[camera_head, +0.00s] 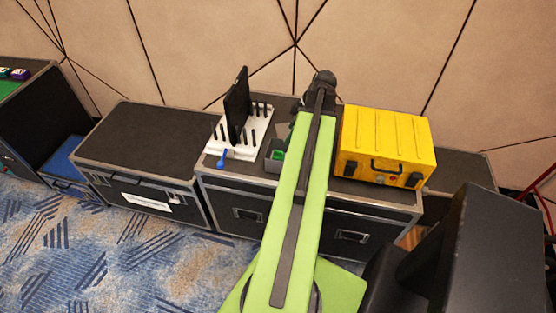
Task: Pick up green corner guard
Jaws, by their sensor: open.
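A small green piece (278,154), likely the green corner guard, sits in a small grey tray (272,166) on the middle black case. Only part of it shows, just left of my green arm. My arm reaches up across the middle of the view and over this case, ending in a dark joint near the case's back edge. My gripper's fingers cannot be made out; the arm hides what is beneath it, including the tray's right side.
A white pegged rack (241,142) holding a black panel (237,105) stands left of the tray, with a blue item (222,158) at its front. A yellow case (386,146) stands right of my arm. The left black case (150,135) has a clear top.

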